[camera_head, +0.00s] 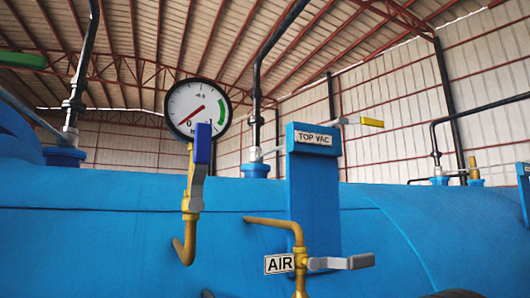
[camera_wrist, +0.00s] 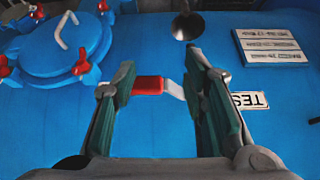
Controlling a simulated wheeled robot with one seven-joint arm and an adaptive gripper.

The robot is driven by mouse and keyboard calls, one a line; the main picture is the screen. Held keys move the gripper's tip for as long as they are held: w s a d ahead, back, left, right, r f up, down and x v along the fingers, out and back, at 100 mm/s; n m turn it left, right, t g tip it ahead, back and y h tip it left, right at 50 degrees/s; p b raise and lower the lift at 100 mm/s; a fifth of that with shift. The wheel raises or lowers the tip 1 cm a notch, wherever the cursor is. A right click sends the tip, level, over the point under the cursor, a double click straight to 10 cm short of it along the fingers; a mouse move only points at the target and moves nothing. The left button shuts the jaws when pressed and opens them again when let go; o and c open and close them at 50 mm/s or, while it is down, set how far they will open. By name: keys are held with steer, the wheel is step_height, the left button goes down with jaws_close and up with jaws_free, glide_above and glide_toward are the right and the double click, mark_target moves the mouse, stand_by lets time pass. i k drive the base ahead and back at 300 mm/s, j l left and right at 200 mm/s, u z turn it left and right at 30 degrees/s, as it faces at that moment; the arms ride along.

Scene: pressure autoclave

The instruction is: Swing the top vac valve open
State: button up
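The TOP VAC label (camera_head: 314,138) is on a blue upright post (camera_head: 314,200) standing against the blue vessel in the head view. A lever with a yellow grip (camera_head: 372,122) sticks out to the right at the top of this post, roughly level. My gripper is not in the head view. In the wrist view my gripper (camera_wrist: 160,68) is open, its two dark green finger pads wide apart. A red-gripped lever (camera_wrist: 148,85) shows between the fingers, beyond them; whether they touch it I cannot tell. The yellow-gripped lever is not in the wrist view.
A pressure gauge (camera_head: 198,108), a blue-handled valve (camera_head: 202,144) and the AIR valve with a grey lever (camera_head: 340,262) stand around the post. The wrist view shows a round lid with red knobs (camera_wrist: 62,45), a partly hidden label (camera_wrist: 250,100) and a plate (camera_wrist: 270,46).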

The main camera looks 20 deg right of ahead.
mark_target(363, 121)
steer(key=z, duration=0.9)
steer(key=l, duration=0.1)
